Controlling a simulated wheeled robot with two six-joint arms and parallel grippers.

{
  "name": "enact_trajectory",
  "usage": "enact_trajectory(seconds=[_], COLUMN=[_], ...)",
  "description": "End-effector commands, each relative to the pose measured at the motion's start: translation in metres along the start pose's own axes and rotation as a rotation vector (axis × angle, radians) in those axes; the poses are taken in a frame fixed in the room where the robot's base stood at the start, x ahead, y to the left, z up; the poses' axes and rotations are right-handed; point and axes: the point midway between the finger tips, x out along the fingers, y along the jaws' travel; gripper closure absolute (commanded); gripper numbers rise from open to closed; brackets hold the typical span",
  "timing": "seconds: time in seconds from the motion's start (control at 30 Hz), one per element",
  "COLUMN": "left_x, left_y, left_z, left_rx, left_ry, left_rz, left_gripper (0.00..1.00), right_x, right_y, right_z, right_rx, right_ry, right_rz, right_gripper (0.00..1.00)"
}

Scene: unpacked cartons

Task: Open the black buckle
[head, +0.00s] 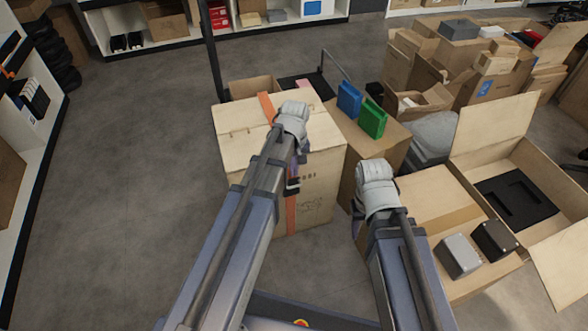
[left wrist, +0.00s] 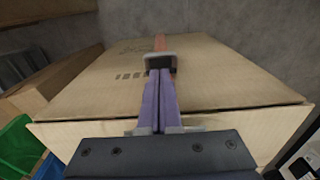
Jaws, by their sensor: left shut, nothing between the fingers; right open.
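The black buckle (head: 293,185) sits on an orange strap (head: 291,212) that runs over the top and down the side of a closed carton (head: 316,200). In the left wrist view the buckle (left wrist: 160,62) is straight ahead of the fingertips, with the strap (left wrist: 160,43) beyond it. My left gripper (head: 299,166) is at the carton's side by the buckle. Its purple fingers (left wrist: 160,75) are shut with nothing between them. I cannot tell whether the tips touch the buckle. My right gripper (head: 356,218) is open, apart from the buckle to the right, and partly hidden by its wrist.
A blue box (head: 348,98) and a green box (head: 372,118) stand on a carton right of the strapped one. An open carton (head: 520,150) and a grey box (head: 460,255) are at the right. The floor (head: 130,150) to the left is clear.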

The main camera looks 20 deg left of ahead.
Motion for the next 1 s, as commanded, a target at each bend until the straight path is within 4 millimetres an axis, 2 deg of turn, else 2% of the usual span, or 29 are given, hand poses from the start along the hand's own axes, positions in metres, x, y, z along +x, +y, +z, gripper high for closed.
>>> enact_trajectory(seconds=[0.03, 0.1, 0.3, 0.73, 1.0], left_x=[0.015, 0.024, 0.04, 0.041, 0.043], left_y=[0.0, 0.0, 0.0, 0.0, -0.001], left_z=[0.0, 0.0, 0.0, 0.0, 0.007], left_rx=[0.0, 0.0, 0.0, 0.0, 0.0], left_ry=[0.0, 0.0, 0.0, 0.001, 0.05], left_rz=[0.0, 0.0, 0.0, 0.0, -0.001], left_gripper=[1.0, 1.0, 1.0, 1.0, 1.0], right_x=[0.015, 0.024, 0.04, 0.04, 0.043], right_y=[-0.002, -0.003, -0.005, -0.005, -0.005], right_z=[-0.001, -0.002, -0.003, -0.003, -0.003], right_rx=[-0.001, -0.003, 0.0, 0.001, 0.001], right_ry=[0.001, 0.001, 0.001, 0.001, 0.001], right_rz=[-0.001, -0.002, -0.003, -0.003, -0.003], right_gripper=[0.5, 0.5, 0.5, 0.5, 0.5])
